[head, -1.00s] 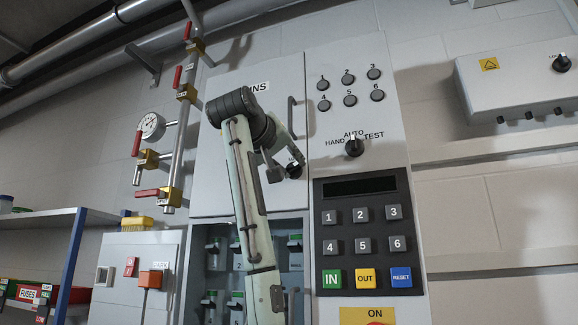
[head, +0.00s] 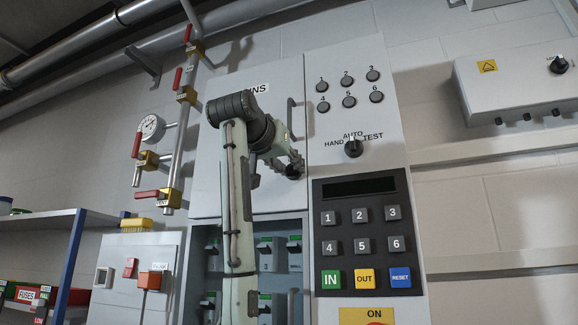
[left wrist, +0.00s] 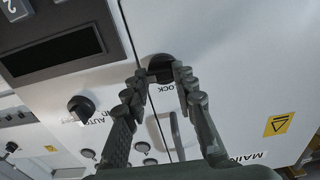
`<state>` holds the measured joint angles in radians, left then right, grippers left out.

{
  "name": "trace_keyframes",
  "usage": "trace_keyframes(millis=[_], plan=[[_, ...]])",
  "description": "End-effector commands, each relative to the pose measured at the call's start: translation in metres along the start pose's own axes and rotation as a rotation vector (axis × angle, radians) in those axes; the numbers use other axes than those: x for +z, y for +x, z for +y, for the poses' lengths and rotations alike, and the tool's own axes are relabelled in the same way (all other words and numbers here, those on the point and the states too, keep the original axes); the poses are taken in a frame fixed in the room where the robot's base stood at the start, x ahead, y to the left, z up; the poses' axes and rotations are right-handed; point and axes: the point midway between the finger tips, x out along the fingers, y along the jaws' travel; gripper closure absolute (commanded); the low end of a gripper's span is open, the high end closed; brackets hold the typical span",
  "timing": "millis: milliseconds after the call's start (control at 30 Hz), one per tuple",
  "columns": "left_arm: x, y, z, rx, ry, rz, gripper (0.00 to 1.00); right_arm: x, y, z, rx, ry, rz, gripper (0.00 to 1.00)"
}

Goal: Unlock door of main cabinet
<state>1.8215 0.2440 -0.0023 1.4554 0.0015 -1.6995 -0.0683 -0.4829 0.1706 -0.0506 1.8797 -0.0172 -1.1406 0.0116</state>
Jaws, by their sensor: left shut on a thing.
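The main cabinet door (head: 207,165) is a light grey panel that looks closed, with a grey bar handle (head: 291,118) near its right edge. Below the handle is the black lock knob (head: 293,172). In the left wrist view the lock knob (left wrist: 160,66) sits by the door seam, beside a partly covered LOCK label (left wrist: 165,88). My left gripper (head: 290,166) is at the knob. In the left wrist view its fingers (left wrist: 160,76) are shut on the knob from both sides. The knob's pointer direction is hidden. My right gripper is not in view.
Right of the door is a control panel with a HAND/AUTO/TEST knob (head: 353,147), several round buttons (head: 348,90) and a keypad (head: 361,218). Below the door is an open bay with green-topped switches (head: 264,252). Pipes with red-handled valves (head: 160,194) stand at left.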

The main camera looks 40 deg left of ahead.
Motion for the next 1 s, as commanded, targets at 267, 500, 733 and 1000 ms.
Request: trace_keyframes(millis=[267, 500, 733, 1000], plan=[[0.0, 0.0, 0.0, 0.0, 0.007, -0.001, 1.0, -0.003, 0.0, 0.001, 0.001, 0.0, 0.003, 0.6], [0.0, 0.0, 0.0, 0.0, 0.006, 0.0, 0.59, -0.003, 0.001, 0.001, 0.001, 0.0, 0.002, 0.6], [0.0, 0.0, 0.0, 0.0, 0.005, 0.0, 0.53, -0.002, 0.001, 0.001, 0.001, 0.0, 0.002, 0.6], [-0.001, -0.014, 0.0, 0.0, 0.004, 0.004, 0.53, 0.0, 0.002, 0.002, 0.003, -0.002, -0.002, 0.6]])
